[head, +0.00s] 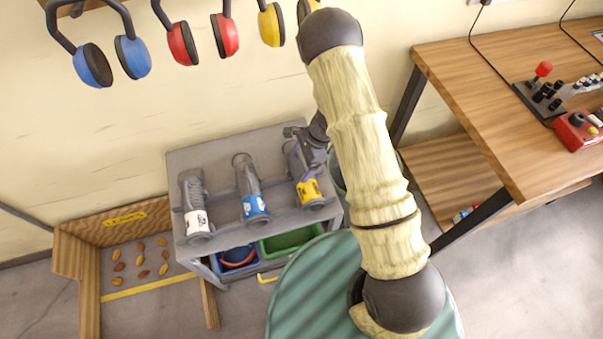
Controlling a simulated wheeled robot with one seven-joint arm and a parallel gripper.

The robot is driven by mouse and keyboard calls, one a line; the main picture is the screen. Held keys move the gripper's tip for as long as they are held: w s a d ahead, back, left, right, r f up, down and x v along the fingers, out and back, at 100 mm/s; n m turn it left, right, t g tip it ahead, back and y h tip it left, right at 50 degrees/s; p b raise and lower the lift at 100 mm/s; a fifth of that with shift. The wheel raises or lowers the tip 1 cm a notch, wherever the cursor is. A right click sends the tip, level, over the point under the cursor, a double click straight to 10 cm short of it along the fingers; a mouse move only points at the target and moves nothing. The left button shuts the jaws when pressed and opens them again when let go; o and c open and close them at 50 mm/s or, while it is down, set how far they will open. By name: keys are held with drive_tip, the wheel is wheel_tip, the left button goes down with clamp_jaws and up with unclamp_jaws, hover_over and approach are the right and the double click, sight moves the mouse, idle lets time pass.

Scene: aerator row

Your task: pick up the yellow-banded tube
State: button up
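The yellow-banded tube (309,191) is the rightmost of three grey tubes lying on the grey cart top. Its yellow band faces the front edge of the cart. My gripper (305,158) is at the tube's rear part, over or around it; I cannot tell whether it touches the tube. The fingers are dark, small and partly hidden by the wrist, so their opening is unclear. A blue-banded tube (252,190) lies in the middle, and a white-banded tube (194,205) lies at the left.
A blue bin (238,262) and a green bin (290,240) sit under the cart top. Ear defenders (180,42) hang above on the wall. A wooden bench (480,110) stands at right. A wooden-sided bay (88,235) with several almond-like pieces is at left.

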drive_tip(key=c, duration=0.7)
drive_tip(key=shift+o, duration=0.2)
wheel_tip(320, 180, up, 10)
idle(0.6)
